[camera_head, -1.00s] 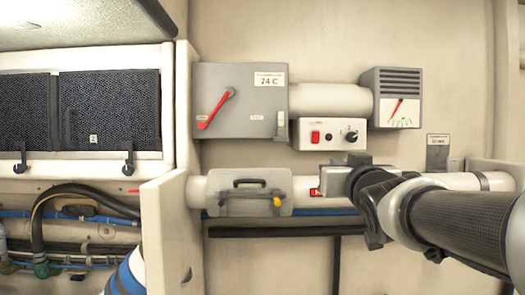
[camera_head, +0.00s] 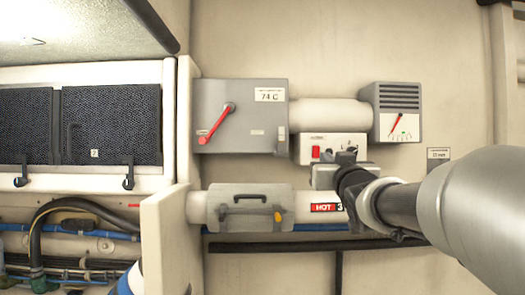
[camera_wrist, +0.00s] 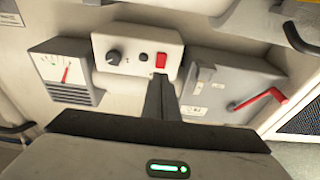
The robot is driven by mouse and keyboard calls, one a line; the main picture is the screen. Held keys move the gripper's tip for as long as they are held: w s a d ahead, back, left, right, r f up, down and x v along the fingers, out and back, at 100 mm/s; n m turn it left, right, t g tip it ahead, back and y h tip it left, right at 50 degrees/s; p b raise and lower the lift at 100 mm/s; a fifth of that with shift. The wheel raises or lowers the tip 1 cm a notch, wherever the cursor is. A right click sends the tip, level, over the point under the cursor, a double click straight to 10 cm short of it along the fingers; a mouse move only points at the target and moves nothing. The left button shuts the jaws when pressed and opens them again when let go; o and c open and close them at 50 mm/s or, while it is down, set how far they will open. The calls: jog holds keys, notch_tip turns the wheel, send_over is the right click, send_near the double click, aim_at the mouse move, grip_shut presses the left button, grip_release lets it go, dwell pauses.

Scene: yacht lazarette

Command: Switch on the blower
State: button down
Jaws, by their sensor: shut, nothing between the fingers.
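A white control box (camera_head: 309,139) on the wall carries a red rocker switch (camera_head: 316,152); its label is too small to read. In the wrist view the same box (camera_wrist: 141,40) appears turned over, with the red switch (camera_wrist: 161,60) and a black knob (camera_wrist: 114,57). My gripper (camera_head: 345,157) is in front of the box's lower right part and hides the knob in the head view. In the wrist view my shut gripper (camera_wrist: 160,78) has its fingertips just short of the red switch; I cannot tell whether they touch. Nothing is held.
A grey box (camera_head: 240,135) with a red lever and a 74 C label is left of the control box. A vented gauge box (camera_head: 398,110) is at right. A pipe marked HOT (camera_head: 326,207) and a latched case (camera_head: 250,207) lie below.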

aim_at(317, 149)
jog(key=p+x, duration=0.1)
jog(key=x, duration=0.6)
jog(key=shift+w, duration=0.3)
jog(key=shift+r+p, duration=0.15)
jog(key=shift+p, duration=0.25)
